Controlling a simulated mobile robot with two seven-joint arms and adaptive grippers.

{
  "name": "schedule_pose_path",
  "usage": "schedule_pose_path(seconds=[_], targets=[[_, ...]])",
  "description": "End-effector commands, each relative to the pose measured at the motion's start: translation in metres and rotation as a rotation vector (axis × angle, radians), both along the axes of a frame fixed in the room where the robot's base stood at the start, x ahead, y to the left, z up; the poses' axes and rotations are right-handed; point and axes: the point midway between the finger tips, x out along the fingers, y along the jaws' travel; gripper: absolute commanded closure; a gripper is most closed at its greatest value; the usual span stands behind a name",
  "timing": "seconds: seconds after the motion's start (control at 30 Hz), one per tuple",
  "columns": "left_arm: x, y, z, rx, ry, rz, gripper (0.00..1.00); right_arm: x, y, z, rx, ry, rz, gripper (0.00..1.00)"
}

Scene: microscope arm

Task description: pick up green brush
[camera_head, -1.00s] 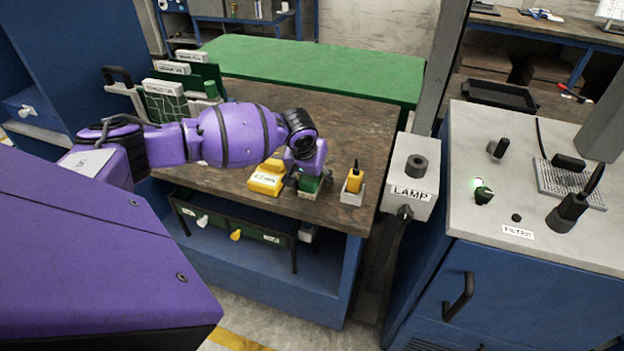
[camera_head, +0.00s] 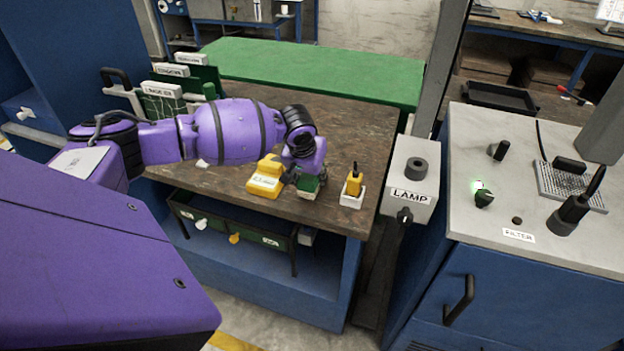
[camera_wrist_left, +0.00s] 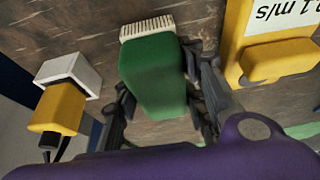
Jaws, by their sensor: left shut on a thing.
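The green brush (camera_wrist_left: 157,75) has a block-like green body and a row of pale bristles along its far end in the left wrist view. It also shows in the head view (camera_head: 309,184), small and partly covered by my gripper, near the bench's front edge. My left gripper (camera_wrist_left: 158,88) has its dark fingers on both sides of the green body and is shut on it. I cannot tell whether the brush touches the bench top. My right gripper is not in view.
A yellow device (camera_head: 265,178) with a white label stands close left of the brush. A yellow tool in a white holder (camera_head: 351,198) stands close right. The brown bench (camera_head: 360,125) is clear behind. The lamp box (camera_head: 412,170) is right of the bench.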

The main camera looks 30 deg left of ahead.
Motion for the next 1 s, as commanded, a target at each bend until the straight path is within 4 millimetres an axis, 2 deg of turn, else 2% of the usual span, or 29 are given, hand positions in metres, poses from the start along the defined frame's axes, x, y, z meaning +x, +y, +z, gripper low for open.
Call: schedule_pose_path(seconds=[0.03, 0.1, 0.37, 0.5, 0.7, 1.0], targets=[[0.002, 0.001, 0.015, 0.001, -0.009, 0.0, 0.9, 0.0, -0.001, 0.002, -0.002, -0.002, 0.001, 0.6], [0.002, -0.003, 0.03, 0.0, -0.01, -0.002, 0.9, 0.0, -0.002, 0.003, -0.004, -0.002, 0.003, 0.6], [-0.014, -0.057, 0.09, -0.002, -0.011, -0.007, 0.9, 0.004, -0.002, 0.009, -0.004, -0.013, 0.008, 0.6], [-0.024, -0.09, 0.102, -0.002, -0.007, -0.006, 0.9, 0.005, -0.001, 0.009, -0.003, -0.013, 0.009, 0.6], [-0.034, -0.121, 0.116, -0.002, -0.006, -0.002, 0.9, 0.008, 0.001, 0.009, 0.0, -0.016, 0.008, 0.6], [-0.038, -0.134, 0.122, 0.001, -0.005, 0.001, 0.9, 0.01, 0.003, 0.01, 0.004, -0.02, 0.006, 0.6]])
